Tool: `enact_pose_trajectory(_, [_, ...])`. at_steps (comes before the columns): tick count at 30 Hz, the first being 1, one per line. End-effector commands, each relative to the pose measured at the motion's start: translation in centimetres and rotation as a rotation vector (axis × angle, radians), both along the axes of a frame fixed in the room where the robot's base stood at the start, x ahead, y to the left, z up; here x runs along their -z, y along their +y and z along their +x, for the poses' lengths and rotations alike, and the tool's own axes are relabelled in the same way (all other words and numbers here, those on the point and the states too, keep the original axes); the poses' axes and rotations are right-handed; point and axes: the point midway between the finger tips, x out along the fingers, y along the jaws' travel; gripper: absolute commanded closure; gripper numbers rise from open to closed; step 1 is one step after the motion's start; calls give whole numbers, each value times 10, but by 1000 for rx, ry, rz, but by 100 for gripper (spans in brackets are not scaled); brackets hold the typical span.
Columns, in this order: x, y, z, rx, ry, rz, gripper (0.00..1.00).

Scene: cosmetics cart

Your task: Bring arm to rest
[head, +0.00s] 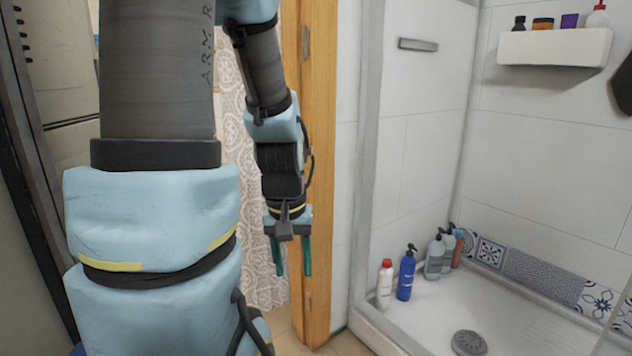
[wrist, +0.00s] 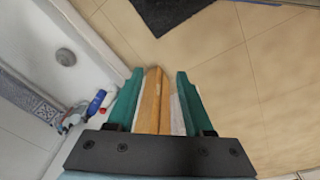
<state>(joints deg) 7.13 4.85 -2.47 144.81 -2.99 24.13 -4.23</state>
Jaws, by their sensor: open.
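My gripper (head: 292,262) hangs below my raised arm in the head view, in front of the wooden door frame (head: 319,180). Its two green fingers point down and stand apart with nothing between them. In the wrist view the gripper (wrist: 158,95) is also open and empty. The door frame's edge (wrist: 152,100) shows behind the gap between the fingers, beyond them. I cannot tell how far the fingers are from it.
The shower tray (head: 420,310) lies to the right, with a white bottle (head: 385,287), a blue bottle (head: 406,275) and several others along its wall. A wall shelf (head: 555,47) holds small containers. A patterned curtain (head: 236,130) hangs behind my arm. Tiled floor (wrist: 225,60) looks clear except a dark mat (wrist: 168,12).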

Motion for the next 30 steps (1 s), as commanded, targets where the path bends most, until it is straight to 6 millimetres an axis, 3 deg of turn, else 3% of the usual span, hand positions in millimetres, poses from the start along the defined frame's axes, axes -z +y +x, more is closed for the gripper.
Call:
enact_pose_trajectory(3, [-16,29,-9,53,-47,38,48])
enact_pose_trajectory(14, [-97,24,-7,51,-37,33,48])
enact_pose_trajectory(30, [-239,24,-7,50,-37,32,48])
